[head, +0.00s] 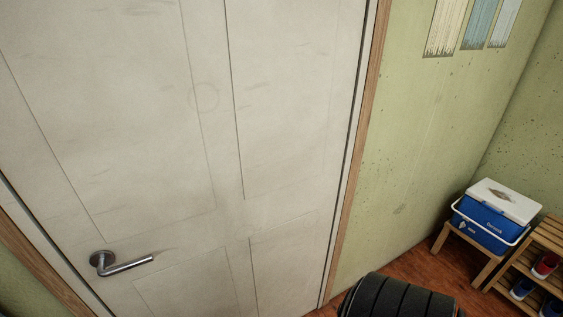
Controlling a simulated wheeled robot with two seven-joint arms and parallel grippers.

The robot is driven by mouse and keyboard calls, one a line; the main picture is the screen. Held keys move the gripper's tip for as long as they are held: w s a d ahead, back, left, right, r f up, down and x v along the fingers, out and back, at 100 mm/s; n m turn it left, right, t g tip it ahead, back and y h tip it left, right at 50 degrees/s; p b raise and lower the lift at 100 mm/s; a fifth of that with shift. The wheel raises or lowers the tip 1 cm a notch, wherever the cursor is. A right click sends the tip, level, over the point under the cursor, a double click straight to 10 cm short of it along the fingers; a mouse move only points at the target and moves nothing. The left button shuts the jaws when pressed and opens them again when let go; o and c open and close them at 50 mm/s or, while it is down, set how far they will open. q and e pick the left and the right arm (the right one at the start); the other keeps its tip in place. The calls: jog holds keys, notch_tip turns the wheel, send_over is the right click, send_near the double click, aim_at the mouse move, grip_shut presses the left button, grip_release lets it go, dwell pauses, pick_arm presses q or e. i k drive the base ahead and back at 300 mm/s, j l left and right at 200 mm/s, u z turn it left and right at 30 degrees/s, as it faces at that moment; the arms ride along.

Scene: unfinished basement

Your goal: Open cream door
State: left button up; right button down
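The cream door (285,110) fills the left and middle of the head view, tilted in the picture. It has recessed panels, faint scuffs and a ring-shaped mark. It looks shut in its wooden frame (352,160). A metal lever handle (122,264) sits low on the door's left side, its lever pointing right. Nothing touches the handle. Neither of my grippers is in view. The bottom of the door is cut off on the left.
A dark, ribbed, rounded object (400,297) stands at the bottom edge, right of the door. A blue cooler with a white lid (490,218) sits on a wooden stand, beside a slatted rack (540,262) with shoes. Some reddish wood floor (425,262) is bare.

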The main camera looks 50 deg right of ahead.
aim_at(185, 157)
jog(key=z, duration=1.05)
